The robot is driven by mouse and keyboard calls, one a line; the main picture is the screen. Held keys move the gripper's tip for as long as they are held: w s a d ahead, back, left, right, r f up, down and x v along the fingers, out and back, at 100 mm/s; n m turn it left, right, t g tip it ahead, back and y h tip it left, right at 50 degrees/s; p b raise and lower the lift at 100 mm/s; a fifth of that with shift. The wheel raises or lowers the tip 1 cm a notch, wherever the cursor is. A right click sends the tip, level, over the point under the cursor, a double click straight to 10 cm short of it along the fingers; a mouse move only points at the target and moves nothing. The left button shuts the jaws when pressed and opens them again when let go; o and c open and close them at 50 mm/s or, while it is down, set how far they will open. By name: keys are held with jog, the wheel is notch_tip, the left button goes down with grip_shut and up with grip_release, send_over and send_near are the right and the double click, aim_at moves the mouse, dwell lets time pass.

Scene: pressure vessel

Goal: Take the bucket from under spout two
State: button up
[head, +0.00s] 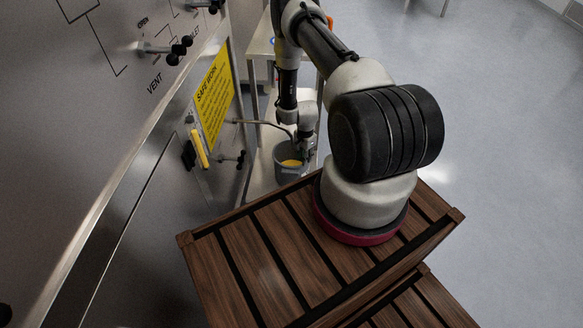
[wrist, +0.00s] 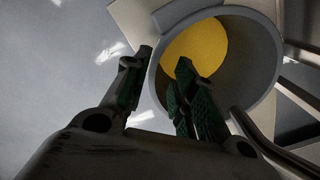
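The grey bucket (head: 291,172) holds something yellow and stands on a light shelf beside the steel panel. A thin bent spout (head: 265,124) runs from the panel towards the space over it. My gripper (head: 306,152) is at the bucket's right rim in the head view. In the wrist view the bucket (wrist: 262,70) opens towards the camera. My gripper (wrist: 166,60) has its green-padded fingers apart, one outside the wall and one over the opening, with the rim between them. Contact with the rim cannot be told. The bucket's underside is hidden.
The steel panel (head: 130,180) carries a yellow safe-work sign (head: 214,97), a yellow handle (head: 199,148) and black-knobbed valves (head: 165,50). A metal frame with shelves (head: 262,45) stands behind the bucket. Open grey floor (head: 500,130) lies to the right.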

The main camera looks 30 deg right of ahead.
aim_at(304, 169)
jog(key=f, duration=0.8)
jog(key=shift+s+f, duration=0.25)
jog(key=shift+f, duration=0.1)
grip_shut()
